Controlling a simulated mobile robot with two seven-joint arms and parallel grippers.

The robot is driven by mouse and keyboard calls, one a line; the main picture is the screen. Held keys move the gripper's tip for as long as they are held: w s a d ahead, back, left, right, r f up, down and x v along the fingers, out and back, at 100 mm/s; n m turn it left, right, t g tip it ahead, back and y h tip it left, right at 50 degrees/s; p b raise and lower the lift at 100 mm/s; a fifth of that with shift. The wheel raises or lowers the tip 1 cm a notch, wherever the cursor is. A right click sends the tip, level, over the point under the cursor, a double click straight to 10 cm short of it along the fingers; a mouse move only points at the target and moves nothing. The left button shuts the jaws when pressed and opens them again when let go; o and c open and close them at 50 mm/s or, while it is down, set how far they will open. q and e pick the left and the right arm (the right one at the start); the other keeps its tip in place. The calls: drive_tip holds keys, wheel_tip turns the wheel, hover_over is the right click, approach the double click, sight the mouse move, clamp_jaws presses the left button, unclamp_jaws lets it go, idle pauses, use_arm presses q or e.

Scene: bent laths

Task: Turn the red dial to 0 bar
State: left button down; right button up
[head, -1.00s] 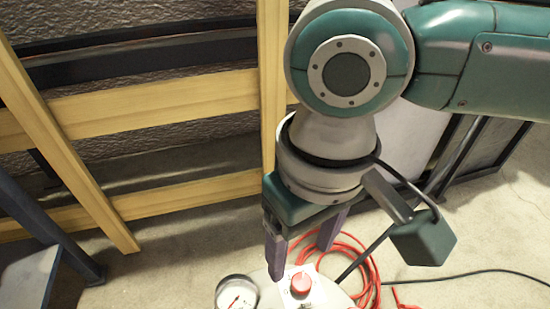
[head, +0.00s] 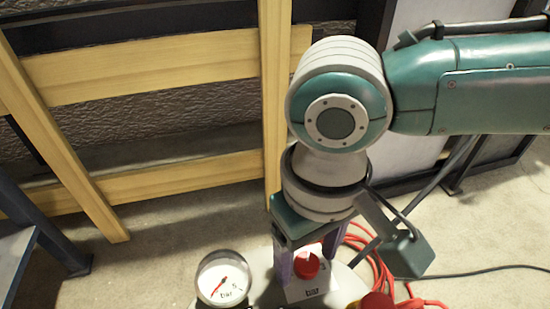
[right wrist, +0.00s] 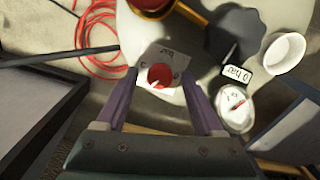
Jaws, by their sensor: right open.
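The red dial (head: 306,265) sits on a small pale plate with a "bar" label on a light rounded top, low in the head view. In the right wrist view the dial (right wrist: 160,76) shows between my fingers. My right gripper (right wrist: 158,84) is open, one finger on each side of the dial; I cannot tell whether they touch it. A round white gauge (head: 223,280) with a red needle stands left of the dial; its needle points lower left, exact reading unclear. A "0 bar" card (right wrist: 238,75) lies near the gauge. My left gripper is out of view.
A red and yellow item (head: 376,301) stands right of the dial, close to my gripper. A white cup (right wrist: 285,52) is beyond the card. A red hose (head: 375,262) lies coiled on the floor. Wooden slats (head: 150,80) rise behind.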

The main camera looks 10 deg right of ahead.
clamp_jaws()
idle(0.5)
